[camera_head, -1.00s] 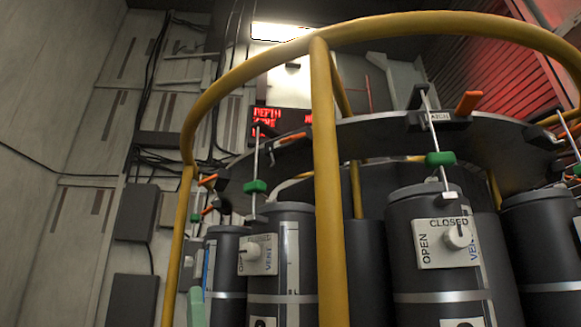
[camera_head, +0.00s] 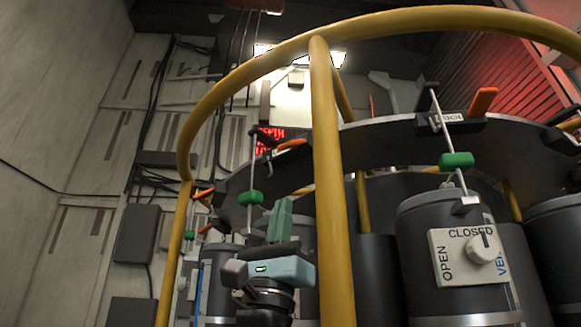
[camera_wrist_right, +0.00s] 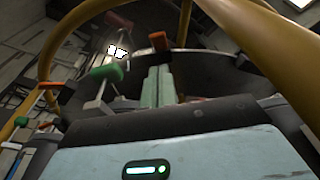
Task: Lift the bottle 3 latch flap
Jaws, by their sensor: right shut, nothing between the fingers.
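My right gripper (camera_head: 285,204) points up among the bottles at lower centre in the head view, its green fingers together and empty. It also shows in the wrist view (camera_wrist_right: 160,82). An orange flap (camera_head: 293,144) on the dark ring is above it, apart from the fingertips; an orange piece (camera_wrist_right: 160,41) shows just beyond the fingers in the wrist view. A green handle on a rod (camera_head: 250,198) is just left of the fingers. Another orange flap (camera_head: 482,100) stands tilted up at right. I cannot read which bottle is number 3. My left gripper is not in view.
A yellow rail (camera_head: 328,190) with an upright post stands right of my gripper, in front of the bottles. A dark bottle (camera_head: 417,235) carries a valve panel (camera_head: 448,268) marked OPEN and CLOSED. The dark ring (camera_head: 380,140) spans above the bottles.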

